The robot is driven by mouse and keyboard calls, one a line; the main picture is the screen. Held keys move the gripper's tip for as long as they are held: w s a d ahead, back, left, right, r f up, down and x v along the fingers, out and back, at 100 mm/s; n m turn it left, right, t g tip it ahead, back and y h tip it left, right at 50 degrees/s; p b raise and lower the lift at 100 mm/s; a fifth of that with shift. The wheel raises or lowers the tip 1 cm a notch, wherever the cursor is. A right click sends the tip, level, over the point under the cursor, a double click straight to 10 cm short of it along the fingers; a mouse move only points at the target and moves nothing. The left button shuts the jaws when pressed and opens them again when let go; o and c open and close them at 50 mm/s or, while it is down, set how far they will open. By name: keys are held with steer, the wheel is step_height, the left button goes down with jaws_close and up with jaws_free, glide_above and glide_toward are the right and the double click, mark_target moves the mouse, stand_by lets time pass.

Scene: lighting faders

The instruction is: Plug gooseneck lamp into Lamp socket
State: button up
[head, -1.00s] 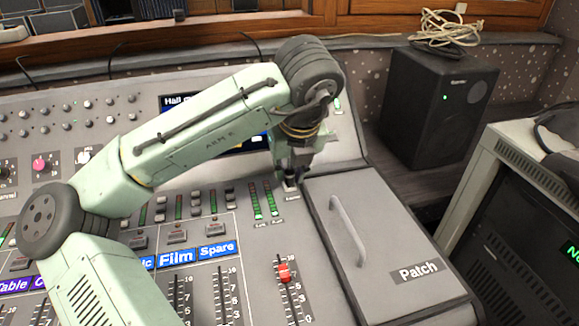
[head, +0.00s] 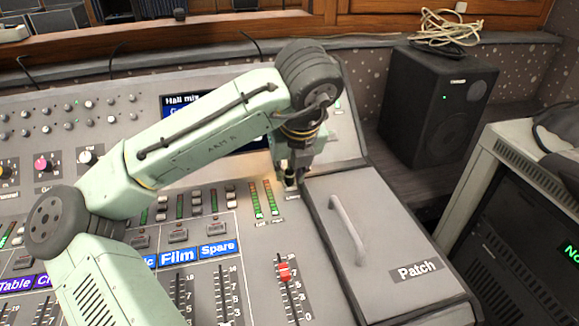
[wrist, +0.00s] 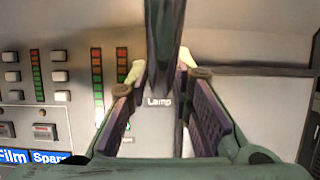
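My gripper (wrist: 162,85) is low over the console's right end, beside the Patch cover. In the wrist view its two purple-lined fingers stand apart, with the pale panel showing between them. A dark, upright stem (wrist: 165,35), apparently the gooseneck lamp, runs between the fingertips from the top of the picture; I see no clear contact with either pad. The Lamp label (wrist: 159,102) shows just below the stem. The socket and the plug end cannot be made out. In the head view my gripper (head: 290,180) hides most of this spot.
The grey Patch cover (head: 400,235) with its raised handle (head: 347,228) lies close to the right. Level meters (head: 262,198) and a red-capped fader (head: 285,272) are nearby. A black speaker (head: 437,105) stands behind right, with a rack (head: 520,180) at the right edge.

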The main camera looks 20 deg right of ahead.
steer(key=o, duration=0.5)
steer(key=shift+f, duration=0.25)
steer(key=shift+o, duration=0.2)
steer(key=shift+r, duration=0.2)
